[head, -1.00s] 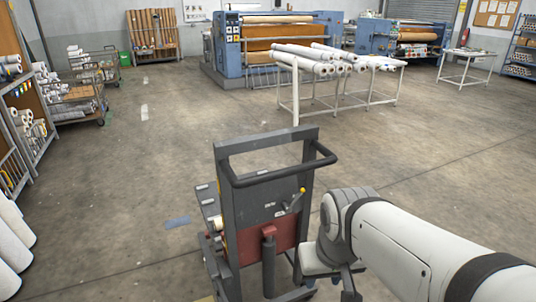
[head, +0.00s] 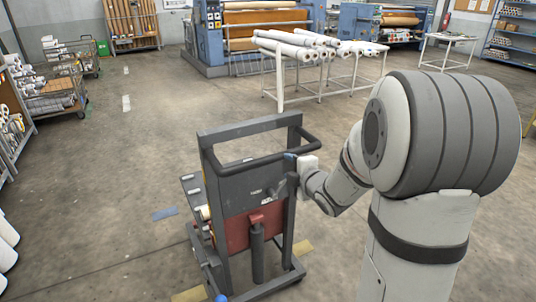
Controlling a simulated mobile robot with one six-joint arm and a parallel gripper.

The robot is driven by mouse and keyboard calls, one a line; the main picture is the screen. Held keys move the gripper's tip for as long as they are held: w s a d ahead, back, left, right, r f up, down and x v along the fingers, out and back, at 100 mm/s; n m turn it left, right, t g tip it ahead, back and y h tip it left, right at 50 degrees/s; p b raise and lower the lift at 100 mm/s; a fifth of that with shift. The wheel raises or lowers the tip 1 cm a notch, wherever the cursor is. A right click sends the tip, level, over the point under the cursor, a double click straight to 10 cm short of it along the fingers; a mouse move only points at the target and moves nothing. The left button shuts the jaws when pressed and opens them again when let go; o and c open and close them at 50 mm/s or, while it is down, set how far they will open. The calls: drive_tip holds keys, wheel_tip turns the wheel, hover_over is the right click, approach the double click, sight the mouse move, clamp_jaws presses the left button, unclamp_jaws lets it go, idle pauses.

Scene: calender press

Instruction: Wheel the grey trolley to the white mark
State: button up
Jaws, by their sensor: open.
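The grey trolley (head: 230,200) stands upright in the middle foreground, with a dark loop handle (head: 262,152) at its top and a red block (head: 250,228) low on its frame. My gripper (head: 293,163) is at the right end of the handle, close to the bar. It is open. Its fingertips are small and partly hidden, so I cannot tell if they touch the bar. A white mark (head: 126,103) lies on the floor at the upper left, well beyond the trolley. A second, smaller whitish mark (head: 126,71) lies behind it.
A blue strip (head: 165,214) lies on the floor left of the trolley, and a yellow patch (head: 303,247) at its right. A white table with rolls (head: 298,47) stands beyond. Wheeled racks (head: 52,100) line the left.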

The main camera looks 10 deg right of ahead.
sight(277, 160)
drive_tip(key=shift+w+a+n+y, duration=0.5)
drive_tip(key=shift+w+n+y, duration=0.15)
drive_tip(key=shift+n, duration=0.25)
drive_tip(key=p+x, duration=0.1)
drive_tip(key=x, duration=0.6)
drive_tip(key=shift+d, duration=0.1)
clamp_jaws()
